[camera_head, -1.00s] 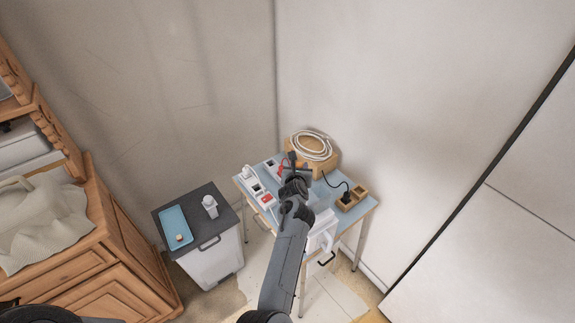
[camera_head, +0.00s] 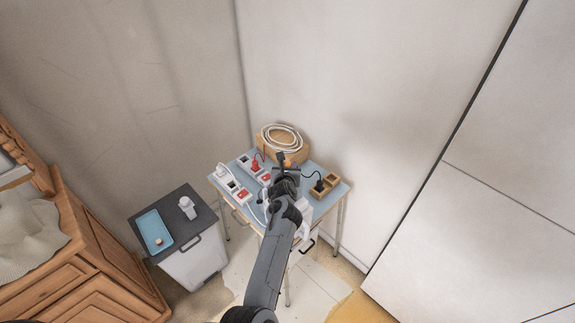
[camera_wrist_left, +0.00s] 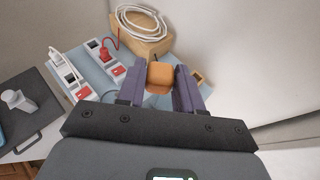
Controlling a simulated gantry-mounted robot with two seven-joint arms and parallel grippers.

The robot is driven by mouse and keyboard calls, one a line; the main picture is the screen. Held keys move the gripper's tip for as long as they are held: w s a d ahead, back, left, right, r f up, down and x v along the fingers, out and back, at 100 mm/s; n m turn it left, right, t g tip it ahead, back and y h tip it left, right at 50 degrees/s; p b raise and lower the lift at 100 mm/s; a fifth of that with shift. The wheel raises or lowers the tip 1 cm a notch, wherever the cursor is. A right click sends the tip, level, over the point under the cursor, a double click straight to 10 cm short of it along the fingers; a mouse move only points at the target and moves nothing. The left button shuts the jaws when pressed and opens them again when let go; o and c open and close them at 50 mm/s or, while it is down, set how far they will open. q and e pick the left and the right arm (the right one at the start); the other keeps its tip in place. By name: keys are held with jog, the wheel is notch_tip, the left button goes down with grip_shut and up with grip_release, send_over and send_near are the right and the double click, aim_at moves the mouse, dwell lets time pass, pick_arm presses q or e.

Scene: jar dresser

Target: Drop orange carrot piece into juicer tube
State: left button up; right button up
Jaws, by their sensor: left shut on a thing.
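My left gripper (camera_head: 284,165) is over the small blue-topped table. In the left wrist view its two purple-grey fingers (camera_wrist_left: 159,84) are shut on an orange carrot piece (camera_wrist_left: 160,76), held between the tips. A white appliance (camera_head: 304,226), perhaps the juicer, shows partly at the table's front, behind my left arm. Its tube cannot be made out in either view. My right gripper is not in view.
White power strips (camera_head: 236,187) with red parts lie on the table's left. A wooden box (camera_head: 297,157) with a coiled white cable (camera_head: 281,137) stands behind. A wooden block (camera_head: 323,193) is right. A blue tray (camera_head: 148,219) and white bottle (camera_head: 187,207) stand on a grey-topped cabinet.

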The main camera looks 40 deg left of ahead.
pick_arm(q)
jog(key=shift+f, duration=0.7)
jog(key=o, duration=1.1)
jog(key=shift+r, duration=0.1)
